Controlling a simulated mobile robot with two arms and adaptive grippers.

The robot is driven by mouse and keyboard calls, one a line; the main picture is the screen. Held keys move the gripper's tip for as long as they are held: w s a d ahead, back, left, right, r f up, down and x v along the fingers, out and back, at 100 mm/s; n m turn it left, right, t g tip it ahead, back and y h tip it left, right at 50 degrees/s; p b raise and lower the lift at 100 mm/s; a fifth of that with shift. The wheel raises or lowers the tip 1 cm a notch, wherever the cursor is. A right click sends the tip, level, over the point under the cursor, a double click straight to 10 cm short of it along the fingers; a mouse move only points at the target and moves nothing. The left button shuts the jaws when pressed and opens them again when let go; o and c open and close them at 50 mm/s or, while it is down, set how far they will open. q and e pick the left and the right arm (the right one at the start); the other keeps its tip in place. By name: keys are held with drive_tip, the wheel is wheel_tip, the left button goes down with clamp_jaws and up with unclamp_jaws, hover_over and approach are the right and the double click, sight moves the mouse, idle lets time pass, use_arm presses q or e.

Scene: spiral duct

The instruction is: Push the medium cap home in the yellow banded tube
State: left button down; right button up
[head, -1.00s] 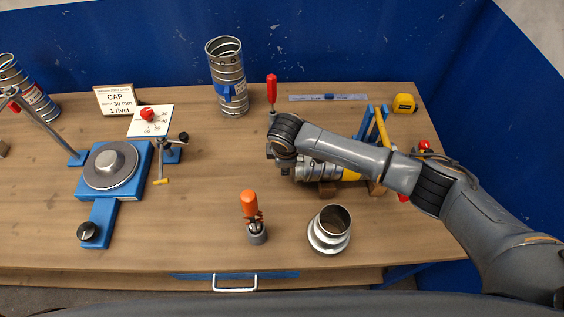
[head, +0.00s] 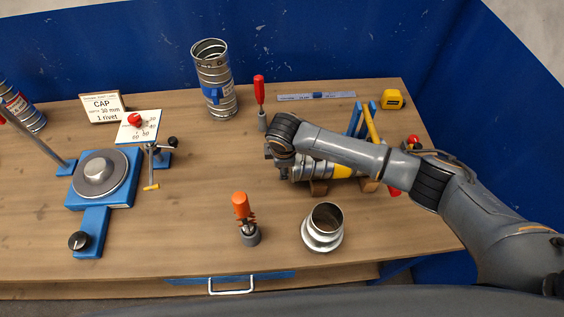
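The yellow banded tube (head: 312,169) is a ribbed metal duct lying on its side on wooden cradle blocks, its yellow band (head: 343,171) towards the right. My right arm reaches in from the right above it and covers part of it. My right gripper (head: 277,164) is at the tube's left end, pointing down. Its fingers are dark and small, and I cannot tell whether they are open or shut. No cap can be made out at that end, where the gripper hides the opening. My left gripper is out of view.
A flanged metal collar (head: 322,228) and an orange-handled tool (head: 243,218) stand in front. Behind are a red screwdriver (head: 259,101), an upright blue-banded tube (head: 214,80), a ruler (head: 316,96) and a yellow tape measure (head: 392,99). A blue turntable fixture (head: 102,177) is left; the centre-left bench is bare.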

drive_tip(key=shift+r, duration=0.1)
drive_tip(key=v, duration=1.1)
drive_tip(key=shift+r, duration=0.4)
drive_tip(key=shift+s+f, duration=0.1)
drive_tip(key=shift+s, duration=0.1)
